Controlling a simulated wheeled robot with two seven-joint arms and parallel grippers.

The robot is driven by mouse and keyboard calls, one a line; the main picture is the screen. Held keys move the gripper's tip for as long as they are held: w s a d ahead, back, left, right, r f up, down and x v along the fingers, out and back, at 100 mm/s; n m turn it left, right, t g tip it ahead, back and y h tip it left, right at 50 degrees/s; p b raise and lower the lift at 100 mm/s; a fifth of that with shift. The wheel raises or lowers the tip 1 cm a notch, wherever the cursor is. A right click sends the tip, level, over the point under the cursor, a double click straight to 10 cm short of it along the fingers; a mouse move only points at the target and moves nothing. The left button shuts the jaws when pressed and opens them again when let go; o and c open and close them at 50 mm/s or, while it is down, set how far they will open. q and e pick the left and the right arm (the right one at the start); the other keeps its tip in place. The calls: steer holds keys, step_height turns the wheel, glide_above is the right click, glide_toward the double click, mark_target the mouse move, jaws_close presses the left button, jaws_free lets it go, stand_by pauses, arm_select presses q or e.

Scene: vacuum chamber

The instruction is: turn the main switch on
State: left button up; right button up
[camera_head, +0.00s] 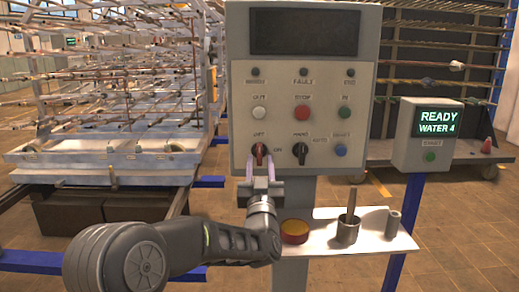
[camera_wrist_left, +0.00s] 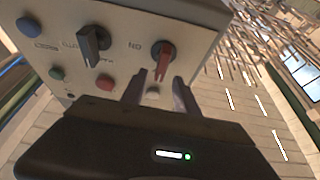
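The main switch, a red rotary knob (camera_head: 259,153) with "OFF" and "ON" labels, is at the lower left of the grey control panel (camera_head: 240,100). Its handle stands nearly upright in the head view. In the left wrist view, the red knob (camera_wrist_left: 163,59) lies just beyond the fingertips. My left gripper (camera_head: 261,165) is in front of the knob, with one finger on each side. Its fingers are apart in the left wrist view (camera_wrist_left: 158,85), and no grip on the knob shows. My right gripper is not in view.
A black knob (camera_head: 300,151) sits right of the switch, with several coloured buttons around and above. A "READY WATER 4" box (camera_head: 428,150) stands at right.

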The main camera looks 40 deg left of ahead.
mark_target(260, 153)
arm_select(q)
steer(key=p+x, duration=0.1)
steer(key=x, duration=0.4)
steer(key=shift+w+a, duration=0.2)
steer(key=shift+w, duration=0.05)
steer(key=shift+c, duration=0.6)
jaws_close()
steer(key=shift+d, duration=0.1)
